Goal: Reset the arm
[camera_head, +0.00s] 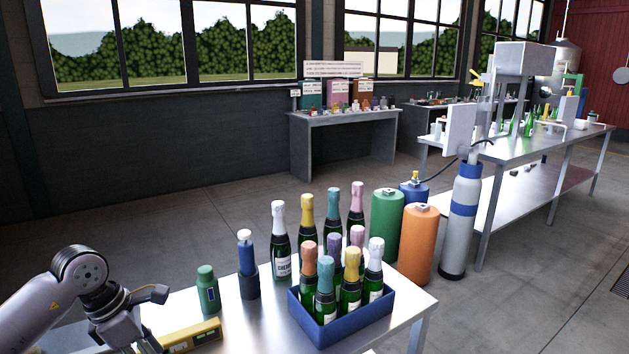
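My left arm comes in from the lower left. Its gripper (152,318) is at the left end of the near table (262,335), beside a yellow box-like tool (193,335). One finger shows, pointing right; the rest is cut off or hidden, so I cannot tell whether it is open or shut, or whether it touches the tool. My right arm and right gripper are not in view.
A dark green canister (208,292) and a blue holder with a white-topped item (248,270) stand near the gripper. Several foil-topped bottles stand behind and in a blue crate (345,318). Gas cylinders (418,245) stand beyond the table. Bare table lies left of the crate.

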